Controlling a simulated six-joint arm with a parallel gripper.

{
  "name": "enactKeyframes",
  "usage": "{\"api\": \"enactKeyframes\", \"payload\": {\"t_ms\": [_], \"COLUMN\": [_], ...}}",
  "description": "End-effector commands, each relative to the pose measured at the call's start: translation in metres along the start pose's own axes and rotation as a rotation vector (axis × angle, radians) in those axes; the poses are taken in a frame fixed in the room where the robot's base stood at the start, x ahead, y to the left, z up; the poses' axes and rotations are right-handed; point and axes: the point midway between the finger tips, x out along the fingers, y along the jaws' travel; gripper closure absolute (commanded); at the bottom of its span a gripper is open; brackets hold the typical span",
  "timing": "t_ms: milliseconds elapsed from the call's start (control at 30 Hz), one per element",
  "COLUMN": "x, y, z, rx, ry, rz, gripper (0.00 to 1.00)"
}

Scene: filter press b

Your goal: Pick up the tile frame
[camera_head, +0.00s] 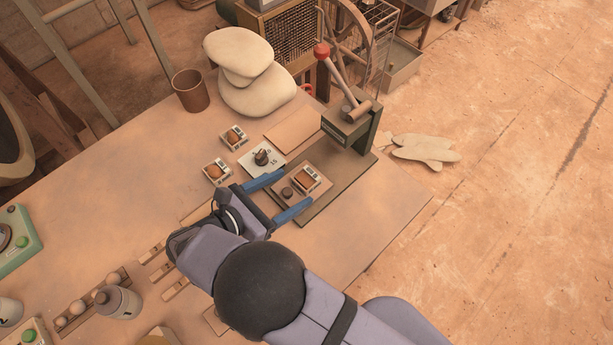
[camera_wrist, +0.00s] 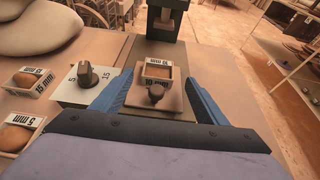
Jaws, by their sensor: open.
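The tile frame (camera_head: 308,179) is a small light frame around a brown clay piece. It sits on the base plate of the press; the wrist view shows it (camera_wrist: 157,72) with a "10 mm" label. A dark round knob (camera_wrist: 155,92) stands on the brown plate just in front of it. My gripper (camera_head: 297,187) is open, with one blue finger on each side of the knob and the near part of the frame. In the wrist view my gripper (camera_wrist: 158,80) has nothing held between its fingers. I cannot tell how high the fingertips are.
The press (camera_head: 350,125) with its red-knobbed lever stands behind the frame. A dial plate (camera_wrist: 84,80) lies left of my fingers, with frames marked 15 mm (camera_wrist: 28,80) and 5 mm (camera_wrist: 20,131) beyond it. A brown cup (camera_head: 190,91) and stacked pale sacks (camera_head: 250,75) stand at the back.

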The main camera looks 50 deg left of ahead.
Motion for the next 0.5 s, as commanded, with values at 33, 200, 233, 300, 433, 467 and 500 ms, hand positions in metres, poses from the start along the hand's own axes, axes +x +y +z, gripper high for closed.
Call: {"api": "enactKeyframes", "payload": {"t_ms": [33, 200, 233, 300, 433, 467, 500], "x": [0.004, 0.023, 0.028, 0.036, 0.047, 0.048, 0.050], "y": [0.000, 0.002, 0.002, 0.003, 0.003, 0.003, 0.003], "z": [0.002, 0.005, 0.005, 0.004, 0.003, 0.002, 0.002], "rx": [0.000, -0.001, -0.002, -0.001, 0.000, 0.000, 0.000], "ry": [0.000, 0.000, 0.000, 0.000, 0.000, 0.001, 0.001], "rz": [-0.002, -0.005, -0.006, -0.004, -0.003, -0.002, -0.001], "gripper": [0.33, 0.33, 0.33, 0.33, 0.33, 0.33, 0.33]}}
